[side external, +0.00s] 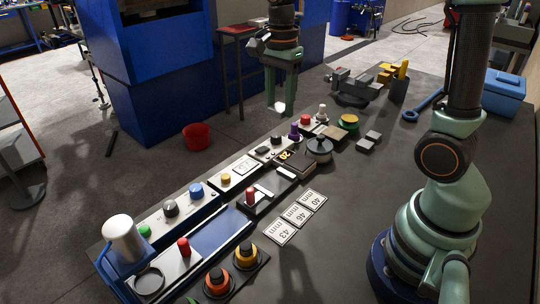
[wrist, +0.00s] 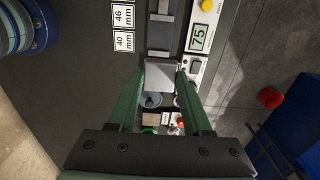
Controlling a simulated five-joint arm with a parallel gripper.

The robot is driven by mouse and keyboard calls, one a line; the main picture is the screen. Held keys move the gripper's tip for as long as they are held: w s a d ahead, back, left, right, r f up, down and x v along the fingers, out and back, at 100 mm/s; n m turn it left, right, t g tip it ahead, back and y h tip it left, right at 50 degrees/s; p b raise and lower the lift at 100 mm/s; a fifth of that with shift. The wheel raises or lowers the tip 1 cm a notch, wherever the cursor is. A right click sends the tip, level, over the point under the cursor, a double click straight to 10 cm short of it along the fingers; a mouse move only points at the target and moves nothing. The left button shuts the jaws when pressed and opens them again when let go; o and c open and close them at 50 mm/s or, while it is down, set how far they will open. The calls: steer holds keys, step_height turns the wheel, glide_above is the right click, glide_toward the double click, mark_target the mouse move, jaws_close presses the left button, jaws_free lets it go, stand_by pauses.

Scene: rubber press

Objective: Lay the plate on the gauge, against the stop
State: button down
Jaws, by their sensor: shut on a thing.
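My gripper (side external: 280,102) is up in the air beyond the far side of the bench in the side external view, fingers pointing down. It is shut on a small pale plate (wrist: 160,78), which shows between the two green fingers in the wrist view. The plate is also a bright patch at the fingertips in the side view (side external: 281,108). What looks like the gauge is a dark rail (side external: 272,192) on the bench with pale blocks on it; it also shows in the wrist view (wrist: 160,37). I cannot tell which block is the stop. The plate is apart from the rail.
Cards marked 40, 46 and 43 mm (side external: 296,215) lie beside the rail. A display (wrist: 198,38) reads 75. A round grey lidded thing (side external: 318,148), several knobs and a red-knobbed lever (side external: 250,196) stand nearby.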

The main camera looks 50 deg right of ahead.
steer(key=f, duration=2)
steer(key=shift+a, duration=0.3)
steer(key=shift+f, duration=0.1)
steer(key=shift+c, duration=1.7)
jaws_free()
step_height(320, 180, up, 12)
step_height(320, 180, up, 7)
steer(key=n+t, duration=0.3)
steer(key=n, duration=0.5)
glide_above(277, 183)
steer(key=s+a, duration=0.1)
steer(key=s, duration=0.2)
steer(key=s+a+r+n+t, duration=0.1)
steer(key=s+r+n, duration=0.3)
steer(key=n, duration=0.6)
steer(key=shift+s+t, duration=0.65)
steer(key=shift+t, duration=0.15)
